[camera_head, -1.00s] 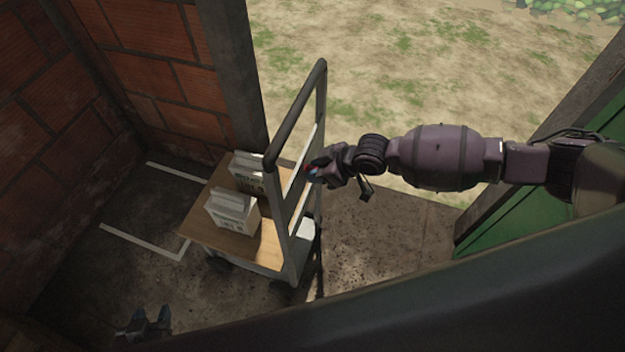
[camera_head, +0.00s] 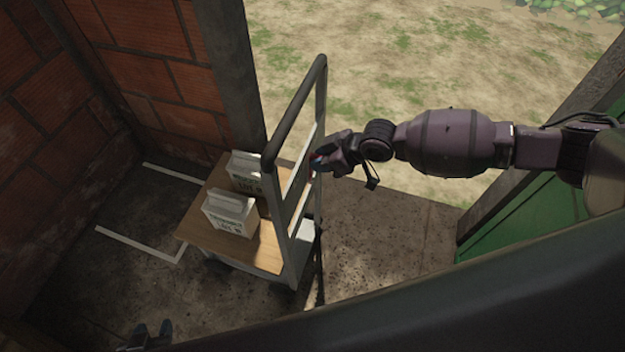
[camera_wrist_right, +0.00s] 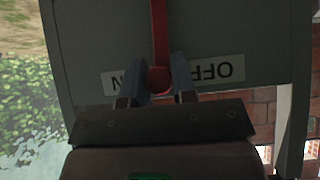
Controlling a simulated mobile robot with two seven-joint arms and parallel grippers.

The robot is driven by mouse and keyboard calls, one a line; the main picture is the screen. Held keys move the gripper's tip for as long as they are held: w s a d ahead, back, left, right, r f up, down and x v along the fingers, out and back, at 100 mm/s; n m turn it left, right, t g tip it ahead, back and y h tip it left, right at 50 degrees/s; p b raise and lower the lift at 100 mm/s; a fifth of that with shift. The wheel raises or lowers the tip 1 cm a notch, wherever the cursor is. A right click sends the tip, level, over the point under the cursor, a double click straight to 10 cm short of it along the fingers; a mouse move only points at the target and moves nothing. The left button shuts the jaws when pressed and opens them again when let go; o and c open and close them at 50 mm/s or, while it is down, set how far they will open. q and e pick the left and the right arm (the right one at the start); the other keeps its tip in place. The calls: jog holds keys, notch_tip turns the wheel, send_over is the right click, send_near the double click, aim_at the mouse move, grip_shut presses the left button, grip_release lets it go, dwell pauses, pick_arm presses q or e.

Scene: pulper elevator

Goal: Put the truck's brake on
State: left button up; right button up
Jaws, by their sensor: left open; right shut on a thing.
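The truck (camera_head: 276,262) is a hand truck with a wooden deck and a tall grey push frame at its right end. In the right wrist view a red brake lever (camera_wrist_right: 160,35) with a round knob lies against a grey plate. My right gripper (camera_wrist_right: 160,82) is shut on the lever's knob. A white label (camera_wrist_right: 220,72) behind it reads OFF, upside down, on the right; the left word is mostly hidden by a finger. In the head view my right gripper (camera_head: 322,160) is at the push frame. My left gripper (camera_head: 150,333) is open and empty, low at the left.
Two white cartons (camera_head: 230,212) stand on the deck. White floor lines (camera_head: 135,243) mark a bay by the brick wall (camera_head: 165,75) on the left. A dark post (camera_head: 235,70) stands behind the truck. Open grassy ground lies beyond.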

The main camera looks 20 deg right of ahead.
pick_arm(q)
jog(key=f+b, duration=0.1)
jog(key=s+f, duration=0.1)
jog(key=f, duration=0.1)
jog(key=shift+s+g+b, duration=0.15)
jog(key=shift+g+b, duration=0.15)
jog(key=shift+b, duration=0.1)
pick_arm(e)
jog(key=shift+w+d+f, duration=0.2)
jog(key=shift+w+d, duration=0.5)
jog(key=shift+w, duration=0.3)
pick_arm(q)
jog(key=shift+s+f, duration=0.1)
jog(key=shift+f, duration=0.05)
pick_arm(e)
jog(key=shift+w+d+f+b, duration=0.75)
jog(key=shift+w+b, duration=0.15)
jog(key=shift+b, duration=0.35)
jog(key=o, duration=0.7)
jog(key=shift+w, duration=0.1)
pick_arm(q)
jog(key=f, duration=0.1)
jog(key=s+f, duration=0.2)
jog(key=shift+f+g, duration=0.25)
jog(key=shift+g, duration=0.15)
